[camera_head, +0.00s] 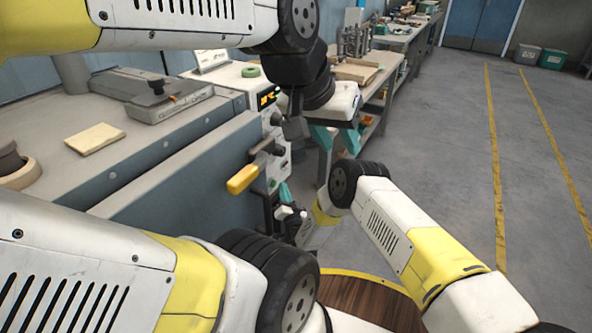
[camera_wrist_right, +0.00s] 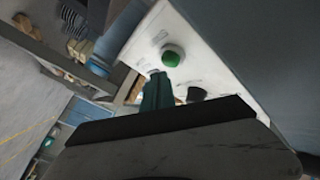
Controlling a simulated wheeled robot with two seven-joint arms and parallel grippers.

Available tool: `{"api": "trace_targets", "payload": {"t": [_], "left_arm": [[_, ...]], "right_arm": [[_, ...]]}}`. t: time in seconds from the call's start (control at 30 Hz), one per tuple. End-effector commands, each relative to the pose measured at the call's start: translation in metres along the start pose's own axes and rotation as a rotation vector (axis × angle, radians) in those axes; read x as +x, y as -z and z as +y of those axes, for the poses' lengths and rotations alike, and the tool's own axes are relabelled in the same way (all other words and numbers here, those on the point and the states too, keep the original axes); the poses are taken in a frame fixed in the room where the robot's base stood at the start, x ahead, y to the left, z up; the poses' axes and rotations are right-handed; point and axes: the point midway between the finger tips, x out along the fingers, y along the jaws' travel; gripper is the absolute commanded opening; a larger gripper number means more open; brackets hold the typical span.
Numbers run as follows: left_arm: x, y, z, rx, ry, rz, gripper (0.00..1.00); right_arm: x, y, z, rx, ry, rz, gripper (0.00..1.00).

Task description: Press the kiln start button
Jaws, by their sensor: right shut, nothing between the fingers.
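The kiln start button is a round green button in a pale ring on a white panel; in the right wrist view the green button (camera_wrist_right: 172,58) lies just past my fingertips. My right gripper (camera_wrist_right: 156,90) is shut and empty, its teal fingertips a little short of the button in the picture; I cannot tell the exact gap. In the head view my right gripper (camera_head: 284,194) is low beside the kiln's control panel (camera_head: 277,150). My left gripper (camera_head: 336,139) is open and empty, to the right of the panel, with its teal fingers apart and pointing down.
A yellow handle (camera_head: 243,179) sticks out from the kiln front. A dark knob (camera_wrist_right: 197,94) sits near the button. A workbench (camera_head: 385,67) with tools stands behind. A round wooden top (camera_head: 370,300) is at the bottom. The floor (camera_head: 440,140) at the right is clear.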

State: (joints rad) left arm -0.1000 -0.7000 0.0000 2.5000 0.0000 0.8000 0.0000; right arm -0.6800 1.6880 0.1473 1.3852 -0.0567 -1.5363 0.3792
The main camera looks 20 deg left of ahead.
Motion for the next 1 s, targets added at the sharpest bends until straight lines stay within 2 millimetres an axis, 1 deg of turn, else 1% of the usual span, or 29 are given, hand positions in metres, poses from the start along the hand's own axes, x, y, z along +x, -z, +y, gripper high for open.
{"api": "trace_targets", "payload": {"t": [0.37,1.0], "left_arm": [[0.0000,0.0000,0.0000,0.000,0.000,0.000,0.36],[0.0000,0.0000,0.0000,0.000,0.000,0.000,0.36]], "right_arm": [[0.0058,-0.0041,-0.0044,-0.001,0.000,0.000,0.00],[0.0081,-0.0060,-0.0062,0.000,0.000,0.000,0.00]]}}
